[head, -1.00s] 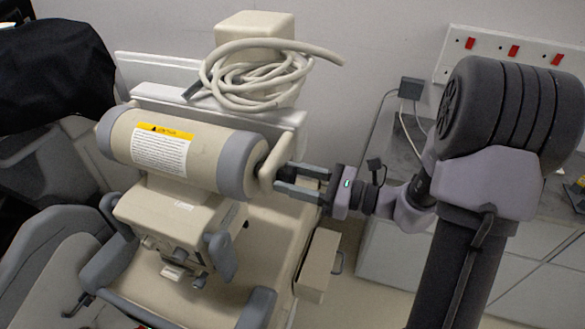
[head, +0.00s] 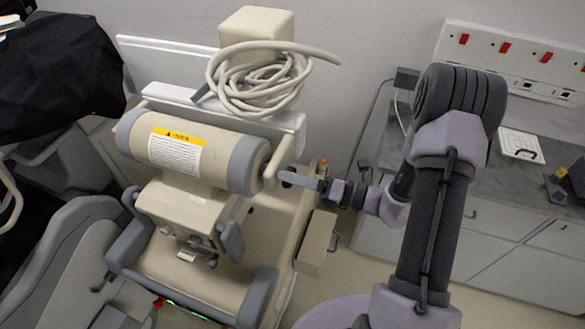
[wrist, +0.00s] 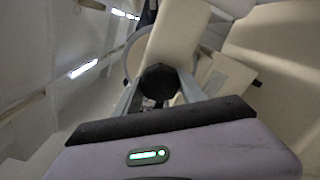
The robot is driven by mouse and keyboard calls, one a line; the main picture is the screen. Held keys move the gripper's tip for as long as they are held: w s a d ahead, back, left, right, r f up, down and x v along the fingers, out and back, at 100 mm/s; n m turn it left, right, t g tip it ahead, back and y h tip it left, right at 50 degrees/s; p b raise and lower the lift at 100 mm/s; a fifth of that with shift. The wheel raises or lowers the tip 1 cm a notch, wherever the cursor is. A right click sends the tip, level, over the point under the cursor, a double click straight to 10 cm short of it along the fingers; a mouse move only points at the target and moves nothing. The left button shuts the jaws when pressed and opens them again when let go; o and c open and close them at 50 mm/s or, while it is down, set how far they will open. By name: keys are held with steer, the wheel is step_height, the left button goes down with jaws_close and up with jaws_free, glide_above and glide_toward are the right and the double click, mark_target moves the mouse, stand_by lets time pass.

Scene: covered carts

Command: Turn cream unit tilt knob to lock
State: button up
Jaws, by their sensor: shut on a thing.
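The cream unit (head: 205,205) has a horizontal cylinder (head: 190,150) with grey end bands and a yellow-topped warning label. A cream arm piece (head: 280,158) stands at the cylinder's right end. My gripper (head: 286,176) reaches in from the right against this end, its fingers level. In the wrist view, a dark round knob (wrist: 159,80) sits between the two grey fingers, in front of a cream bar (wrist: 178,38). My gripper is shut on this knob. In the head view the fingers mostly hide the knob, and no lock marking is readable.
A coiled cream cable (head: 262,85) hangs over the unit's top block. A small cream box (head: 316,243) juts out below my gripper. A grey worktop (head: 500,190) with cabinets stands at right. A black cover (head: 60,80) drapes equipment at left.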

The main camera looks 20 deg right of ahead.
steer(key=shift+m+p, duration=1.45)
steer(key=shift+m, duration=0.45)
steer(key=o, duration=1.4)
steer(key=shift+c, duration=0.2)
steer(key=v, duration=1.7)
steer(key=shift+s+d, duration=0.15)
